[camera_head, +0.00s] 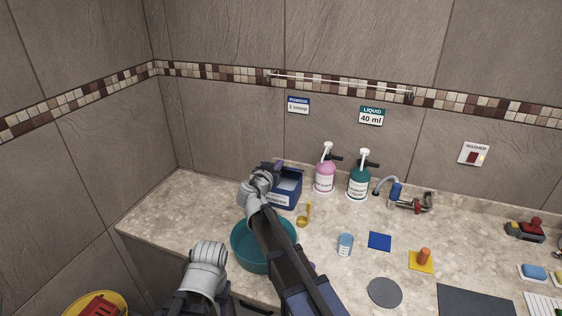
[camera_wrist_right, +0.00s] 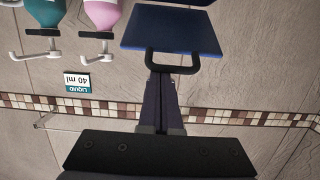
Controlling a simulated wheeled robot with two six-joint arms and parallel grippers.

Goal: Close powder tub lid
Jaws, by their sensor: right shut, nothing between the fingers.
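The blue powder tub (camera_head: 287,200) stands on the counter near the back wall, with pale contents showing at its open top. Its blue lid (camera_head: 293,172) is raised at the back of the tub. In the right wrist view the lid (camera_wrist_right: 172,30) shows as a blue panel with a dark loop handle (camera_wrist_right: 172,64). My right gripper (camera_head: 276,169) is shut and empty, over the tub by the raised lid. In the right wrist view its fingertips (camera_wrist_right: 160,78) are close to the handle; I cannot tell whether they touch. My left gripper is not visible, only part of its arm.
A teal basin (camera_head: 240,250) lies under my right arm. A yellow scoop (camera_head: 303,217) lies right of the tub. Pink (camera_head: 325,177) and teal (camera_head: 358,184) pump bottles stand to its right. A small blue-white cup (camera_head: 345,244) stands in front. The counter left of the tub is clear.

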